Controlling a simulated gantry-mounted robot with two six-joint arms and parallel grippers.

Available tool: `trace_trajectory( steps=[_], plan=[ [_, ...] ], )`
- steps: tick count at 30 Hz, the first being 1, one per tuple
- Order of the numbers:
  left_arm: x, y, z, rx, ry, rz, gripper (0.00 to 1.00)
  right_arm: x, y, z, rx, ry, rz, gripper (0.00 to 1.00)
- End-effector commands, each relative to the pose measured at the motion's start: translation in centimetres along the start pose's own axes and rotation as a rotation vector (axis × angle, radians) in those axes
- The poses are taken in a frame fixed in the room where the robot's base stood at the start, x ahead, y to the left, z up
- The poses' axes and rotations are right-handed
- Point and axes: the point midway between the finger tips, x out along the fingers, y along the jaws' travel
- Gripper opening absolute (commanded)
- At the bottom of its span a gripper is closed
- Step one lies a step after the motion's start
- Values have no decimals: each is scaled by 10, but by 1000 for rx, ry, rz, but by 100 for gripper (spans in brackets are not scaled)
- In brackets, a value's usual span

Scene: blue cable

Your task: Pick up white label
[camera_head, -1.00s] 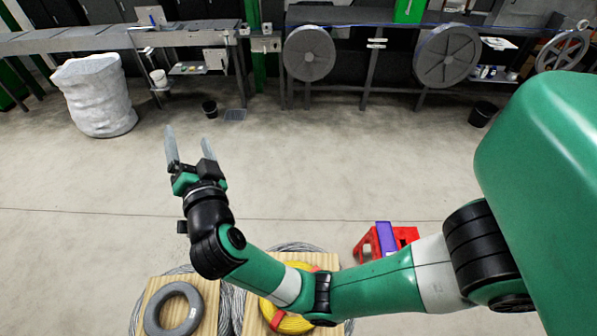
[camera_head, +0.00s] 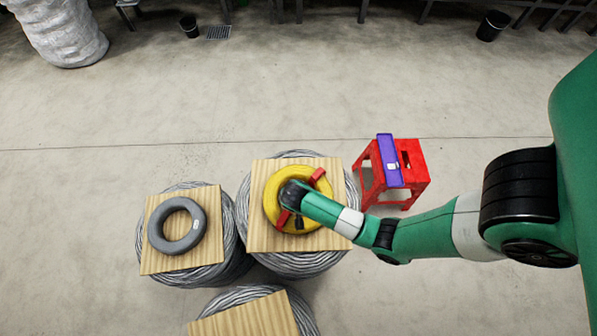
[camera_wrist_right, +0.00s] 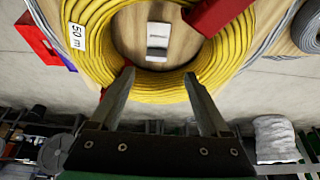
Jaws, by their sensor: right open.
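A yellow cable coil (camera_head: 270,215) with red bands lies on a wooden board (camera_head: 262,172); it also shows in the right wrist view (camera_wrist_right: 110,75). A small white label-like piece with darker bands (camera_wrist_right: 158,42) lies on the wood inside the coil's ring. A white tag reading "50 m" (camera_wrist_right: 77,36) is on the coil's left side. My right gripper (camera_wrist_right: 158,76) is open and empty, its fingertips over the coil's near inner edge, apart from the white piece. My left gripper is not in view.
A red stool (camera_head: 413,180) with a purple item (camera_head: 388,160) stands right of the coil. A grey ring coil (camera_head: 154,228) lies on a board (camera_head: 150,262) at left. Another board (camera_head: 250,320) is at the front.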

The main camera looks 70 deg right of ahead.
Motion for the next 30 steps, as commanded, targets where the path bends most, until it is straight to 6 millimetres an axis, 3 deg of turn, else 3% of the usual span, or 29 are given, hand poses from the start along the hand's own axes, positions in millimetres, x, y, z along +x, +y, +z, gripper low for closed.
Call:
trace_trajectory(
  steps=[3, 9, 18, 25, 26, 30],
  plan=[
    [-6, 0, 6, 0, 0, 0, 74, 17, 0, 0, 1, 0, 0, 80],
    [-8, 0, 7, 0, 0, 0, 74, 23, 0, 0, 0, 1, -1, 80],
    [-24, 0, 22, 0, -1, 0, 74, 69, 7, 3, 2, 0, -1, 80],
    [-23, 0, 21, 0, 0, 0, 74, 70, 7, 2, 0, 1, -3, 80],
    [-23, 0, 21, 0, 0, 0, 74, 70, 7, 2, 0, 1, -3, 78],
    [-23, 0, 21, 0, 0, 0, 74, 70, 7, 2, 0, 1, -3, 53]
  ],
)
